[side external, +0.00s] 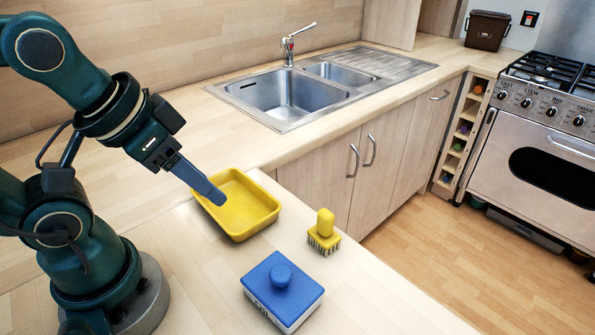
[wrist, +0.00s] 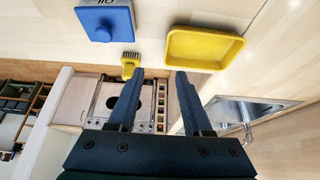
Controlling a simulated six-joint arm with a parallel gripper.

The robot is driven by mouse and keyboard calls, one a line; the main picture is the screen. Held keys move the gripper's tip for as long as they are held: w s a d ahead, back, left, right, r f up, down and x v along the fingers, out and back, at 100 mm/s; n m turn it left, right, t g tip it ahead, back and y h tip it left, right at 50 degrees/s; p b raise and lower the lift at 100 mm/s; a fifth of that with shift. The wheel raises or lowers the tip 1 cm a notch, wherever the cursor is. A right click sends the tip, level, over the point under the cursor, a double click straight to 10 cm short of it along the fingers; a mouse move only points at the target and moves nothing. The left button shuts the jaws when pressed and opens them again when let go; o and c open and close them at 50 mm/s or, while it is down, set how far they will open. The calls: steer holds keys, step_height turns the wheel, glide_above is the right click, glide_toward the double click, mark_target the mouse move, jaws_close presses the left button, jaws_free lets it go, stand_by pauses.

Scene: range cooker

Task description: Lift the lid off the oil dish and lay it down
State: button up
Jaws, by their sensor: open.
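The oil dish (side external: 286,318) is a white box with dark lettering on its side, on the counter at the front centre. Its blue lid (side external: 283,284) with a round knob sits on top of it. My gripper (side external: 216,196) is above the yellow tray (side external: 262,222), up and to the left of the dish and apart from the lid. In the wrist view its two fingers (wrist: 152,72) stand wide apart with nothing between them.
A yellow brush (side external: 325,232) stands bristles down between tray and counter edge. A steel sink (side external: 285,95) with a tap is behind. Bare counter surrounds the dish. A cooker (side external: 545,150) stands across the floor at right.

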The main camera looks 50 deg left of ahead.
steer(key=o, duration=0.4)
steer(key=shift+c, duration=0.2)
steer(key=m+g, duration=0.4)
glide_above(281, 272)
steer(key=shift+h, duration=0.3)
steer(key=f, duration=0.5)
steer(key=shift+s+a+f, duration=0.15)
steer(key=shift+s+a, duration=0.05)
steer(key=shift+s, duration=0.1)
steer(key=shift+d+f+m, duration=0.1)
steer(key=shift+f+m, duration=0.15)
steer(key=shift+m, duration=0.05)
steer(key=shift+w+f, duration=0.2)
steer(key=shift+f, duration=2.05)
